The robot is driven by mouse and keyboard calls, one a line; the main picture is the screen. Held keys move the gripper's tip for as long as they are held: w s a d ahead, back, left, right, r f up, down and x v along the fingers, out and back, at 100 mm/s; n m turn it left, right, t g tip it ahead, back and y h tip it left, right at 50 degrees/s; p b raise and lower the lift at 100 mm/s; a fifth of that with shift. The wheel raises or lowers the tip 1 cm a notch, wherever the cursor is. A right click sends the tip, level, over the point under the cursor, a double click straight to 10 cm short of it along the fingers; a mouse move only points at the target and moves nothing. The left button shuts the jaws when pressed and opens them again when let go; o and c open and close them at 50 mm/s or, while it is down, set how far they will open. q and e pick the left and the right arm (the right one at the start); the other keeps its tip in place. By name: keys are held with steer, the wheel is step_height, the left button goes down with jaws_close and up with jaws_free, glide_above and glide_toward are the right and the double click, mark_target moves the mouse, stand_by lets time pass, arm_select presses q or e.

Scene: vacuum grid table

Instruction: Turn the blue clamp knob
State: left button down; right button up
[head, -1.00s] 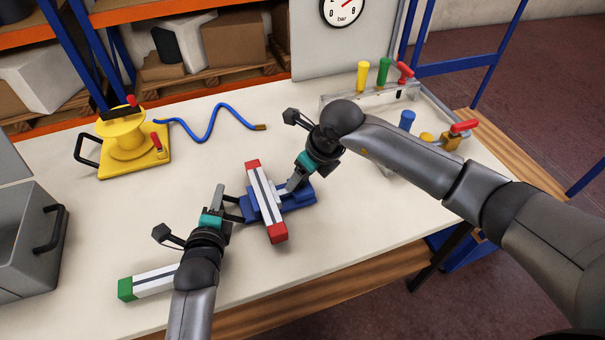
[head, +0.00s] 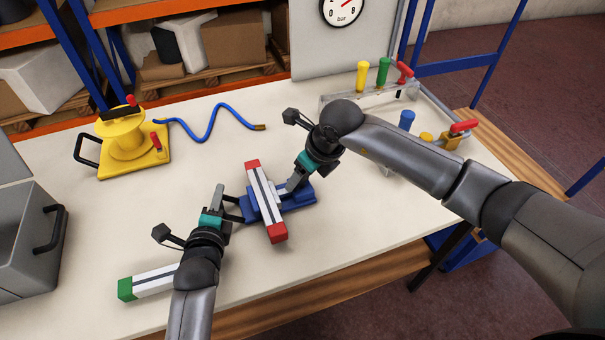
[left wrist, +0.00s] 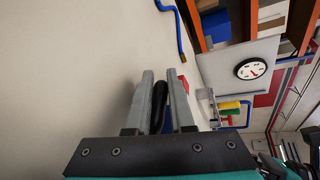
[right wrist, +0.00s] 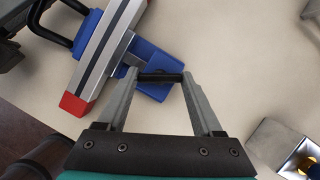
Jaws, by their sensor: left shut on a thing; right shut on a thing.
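A blue clamp (head: 301,200) stands on the table with a white, red-ended bar (head: 266,203) lying across it. In the right wrist view, the clamp's blue body (right wrist: 152,58) carries a black crossbar knob (right wrist: 160,77). My right gripper (head: 293,190) is shut on this crossbar, with one fingertip at each end of it. My left gripper (head: 235,204) is shut on a black handle at the clamp's left side. That handle (left wrist: 159,103) shows between the fingers in the left wrist view. In the head view, the knob is mostly hidden by my right gripper.
A green-ended bar (head: 152,283) lies at the front left, partly behind my left arm. A grey box (head: 25,235) is at the left. A clear fixture with coloured knobs (head: 383,72) stands at the back right.

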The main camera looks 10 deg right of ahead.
steer(key=o, duration=1.4)
steer(key=shift+c, duration=0.2)
steer(key=shift+r, duration=0.1)
steer(key=v, duration=1.2)
